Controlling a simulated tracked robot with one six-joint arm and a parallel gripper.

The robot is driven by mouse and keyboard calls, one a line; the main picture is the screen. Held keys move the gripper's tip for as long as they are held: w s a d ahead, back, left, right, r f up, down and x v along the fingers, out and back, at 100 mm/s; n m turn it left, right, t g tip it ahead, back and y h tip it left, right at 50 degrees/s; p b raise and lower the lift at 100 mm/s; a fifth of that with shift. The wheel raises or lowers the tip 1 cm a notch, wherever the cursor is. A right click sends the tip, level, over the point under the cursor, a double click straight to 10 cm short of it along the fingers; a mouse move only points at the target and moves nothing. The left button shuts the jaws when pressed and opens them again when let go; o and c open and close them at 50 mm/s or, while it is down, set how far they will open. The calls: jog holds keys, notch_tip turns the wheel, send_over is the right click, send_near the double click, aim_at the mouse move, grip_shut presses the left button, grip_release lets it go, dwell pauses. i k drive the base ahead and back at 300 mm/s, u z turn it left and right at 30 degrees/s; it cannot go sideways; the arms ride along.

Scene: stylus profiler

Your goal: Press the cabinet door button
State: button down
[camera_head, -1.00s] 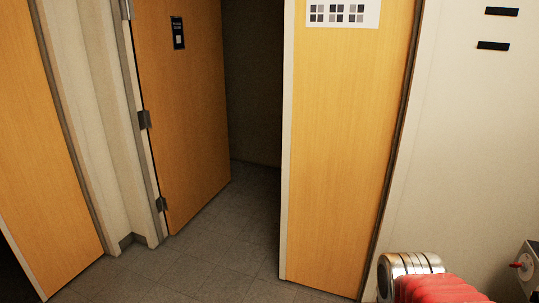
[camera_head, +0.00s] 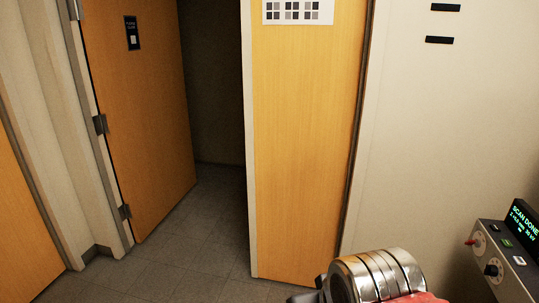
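No button marked as a cabinet door button can be made out. An instrument (camera_head: 484,262) with a lit screen (camera_head: 522,226) reading "SCAN DONE" stands at the right edge, cut off by the frame. Its front has a red knob (camera_head: 471,242), a black knob (camera_head: 491,270), a small green button (camera_head: 506,243) and a pale button (camera_head: 519,260). A metal joint of my arm (camera_head: 385,272) and a red part of it show at the bottom, left of the instrument. My gripper's fingers are not visible.
A wooden door (camera_head: 140,120) at left stands ajar, with a dark plate (camera_head: 132,33) holding a pale square. A wooden panel (camera_head: 305,150) with a chart (camera_head: 298,11) stands in the middle. Grey floor (camera_head: 180,260) is clear at lower left. Two black strips are on the right wall.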

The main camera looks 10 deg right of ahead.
aim_at(519, 261)
jog(key=z, duration=3)
